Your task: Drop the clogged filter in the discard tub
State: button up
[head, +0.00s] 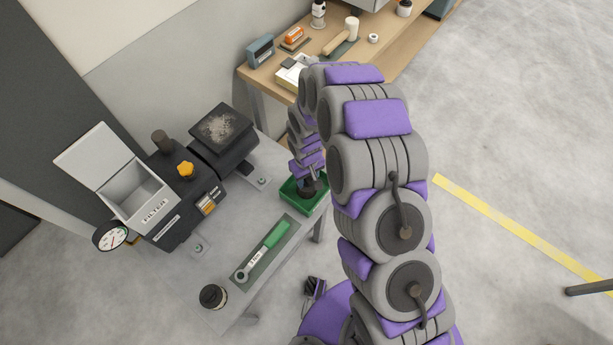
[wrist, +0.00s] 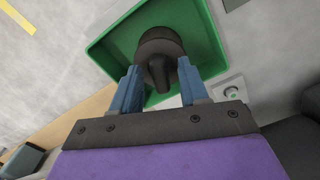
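A dark, square, open-topped part with a grey dusty surface (head: 222,127) sits at the back of the machine; it may be the clogged filter, but I cannot tell for sure. A pale box labelled FILTER (head: 147,205) has its lid raised and looks empty. My gripper (wrist: 158,82) is open over a green tray (wrist: 108,50), its blue fingers on either side of the handle of a dark round knob-like cap (wrist: 160,45). Gaps show between handle and fingers. The cap lies in the tray, which also shows in the head view (head: 288,192). I cannot pick out a discard tub.
The grey bench holds a green-handled wrench (head: 265,249) on a mat and a dark-lidded jar (head: 213,296) at its front. A gauge (head: 110,236) and yellow knob (head: 185,169) are on the machine. A wooden bench (head: 270,75) with small items stands behind.

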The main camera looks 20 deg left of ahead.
jog(key=shift+r, duration=0.1)
notch_tip(320, 180, up, 12)
jog(key=p, duration=0.2)
dwell(0.4)
jog(key=shift+w, duration=0.1)
jog(key=s+d+r+m, duration=0.2)
jog(key=s+d+r, duration=0.3)
jog(key=d+r, duration=0.4)
jog(key=s+d+r+m, duration=0.2)
jog(key=s+d+r, duration=0.2)
jog(key=d+r, duration=0.55)
jog(key=s+d+r+m, duration=0.2)
jog(key=s+d+r, duration=0.1)
jog(key=s, duration=0.6)
jog(key=s+d+r+m+g, duration=0.1)
jog(key=s+d+r+m, duration=0.2)
jog(key=s, duration=0.6)
jog(key=shift+d+g, duration=0.3)
jog(key=shift+d, duration=0.85)
